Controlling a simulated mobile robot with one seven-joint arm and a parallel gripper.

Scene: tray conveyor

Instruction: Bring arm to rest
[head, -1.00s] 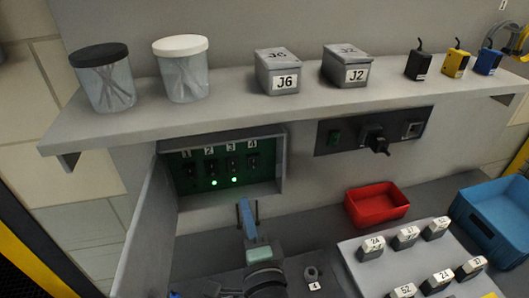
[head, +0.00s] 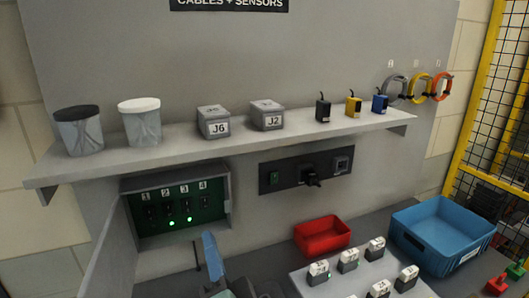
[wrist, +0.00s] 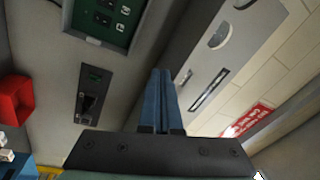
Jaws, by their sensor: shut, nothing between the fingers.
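My gripper (head: 209,240) stands upright near the bottom of the head view, in front of the bench below the open switch box. Its blue fingers are together with nothing between them. The wrist view shows the closed blue fingers (wrist: 161,76) pointing up the picture, apart from the wall fixtures. Most of my arm lies below the head view's edge.
The open switch box (head: 175,207) has two green lights and a door standing out at left. A shelf (head: 230,145) holds jars, grey boxes and sensors. A red bin (head: 322,237), a blue crate (head: 445,232) and labelled blocks (head: 348,260) are at right.

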